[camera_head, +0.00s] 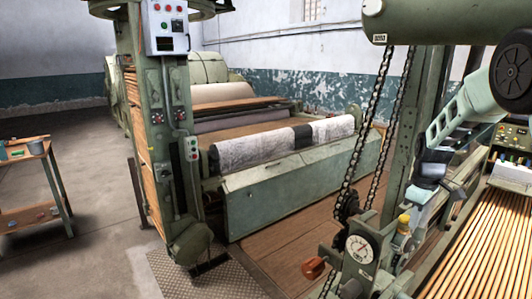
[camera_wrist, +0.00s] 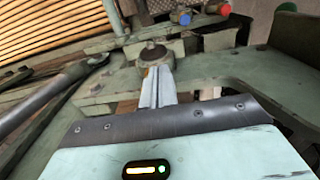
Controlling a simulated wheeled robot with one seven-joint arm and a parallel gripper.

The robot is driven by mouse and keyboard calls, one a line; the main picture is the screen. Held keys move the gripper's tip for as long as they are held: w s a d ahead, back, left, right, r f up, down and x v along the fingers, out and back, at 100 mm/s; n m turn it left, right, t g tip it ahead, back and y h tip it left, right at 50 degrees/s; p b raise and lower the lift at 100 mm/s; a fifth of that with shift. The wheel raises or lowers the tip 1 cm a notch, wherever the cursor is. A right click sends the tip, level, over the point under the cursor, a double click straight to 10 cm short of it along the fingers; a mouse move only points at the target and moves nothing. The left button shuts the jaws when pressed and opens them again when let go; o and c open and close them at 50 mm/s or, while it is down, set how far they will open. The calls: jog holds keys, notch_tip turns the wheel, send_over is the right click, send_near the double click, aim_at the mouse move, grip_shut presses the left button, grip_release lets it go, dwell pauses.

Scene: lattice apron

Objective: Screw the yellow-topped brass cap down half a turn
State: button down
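The yellow-topped brass cap (camera_head: 404,219) stands upright beside the round white gauge, on the green machine at the lower right of the head view. My gripper (camera_head: 417,200) comes down from the upper right and its end is close to the cap, slightly above and right of it. I cannot tell whether they touch. In the wrist view my gripper's grey fingers (camera_wrist: 158,75) lie side by side with only a thin line between them, and nothing shows held. A dark round knob (camera_wrist: 152,50) is just beyond the fingertips. No yellow top shows in the wrist view.
The gauge (camera_head: 360,249), a hanging chain (camera_head: 372,150) and an orange-red handle (camera_head: 313,267) are left of the cap. The slatted bed (camera_head: 485,245) lies at right. The wrist view shows a blue knob (camera_wrist: 182,18), a red knob (camera_wrist: 222,9) and a grey bar (camera_wrist: 45,100).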

notch_tip(320, 180, up, 6)
jog(key=p, duration=0.4)
jog(key=shift+s, duration=0.25)
jog(key=shift+d+r, duration=0.15)
